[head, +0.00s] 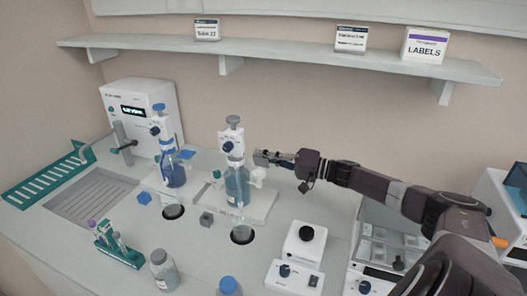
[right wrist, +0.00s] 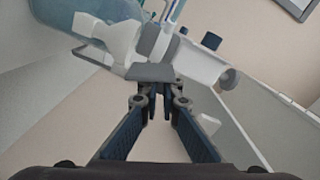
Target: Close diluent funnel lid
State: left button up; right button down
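I cannot make out for certain which part is the diluent funnel lid. A bottle with a white and grey top (head: 233,145) stands near the middle of the bench. In the right wrist view a grey flat piece (right wrist: 150,72) and a white fitting (right wrist: 198,66) lie just beyond my fingers. My right gripper (head: 267,158) is at the right side of this bottle's top, near its height. In the wrist view its fingertips (right wrist: 163,92) are close together with a narrow gap, near the grey piece; whether they touch it is unclear. My left gripper is out of view.
A blue-topped bottle (head: 172,168) stands to the left. A green tube rack (head: 120,252), a clear jar (head: 164,270) and a small device with a black knob (head: 300,245) stand in front. A shelf (head: 280,57) runs behind. The bench front centre has some free room.

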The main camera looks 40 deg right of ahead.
jog(key=n, duration=0.1)
jog(key=a+n+p, duration=0.1)
jog(key=n, duration=0.1)
jog(key=shift+s, duration=0.25)
jog(key=n, duration=0.2)
jog(key=shift+s+a+f+n+p, duration=0.2)
jog(key=shift+s+a+n+p, duration=0.1)
jog(key=shift+a, duration=0.1)
jog(key=n, duration=0.2)
jog(key=a+n, duration=0.1)
jog(key=shift+s+f, duration=0.15)
jog(key=shift+f, duration=0.2)
jog(key=shift+s+a+f+n, duration=0.1)
jog(key=shift+a+f+n, duration=0.1)
jog(key=shift+n, duration=0.7)
jog(key=shift+s+a+f+n, duration=0.1)
jog(key=shift+f+n, duration=0.1)
jog(key=shift+n, duration=0.7)
jog(key=c, duration=2.2)
grip_release()
jog(key=shift+d, duration=0.1)
jog(key=shift+o, duration=0.2)
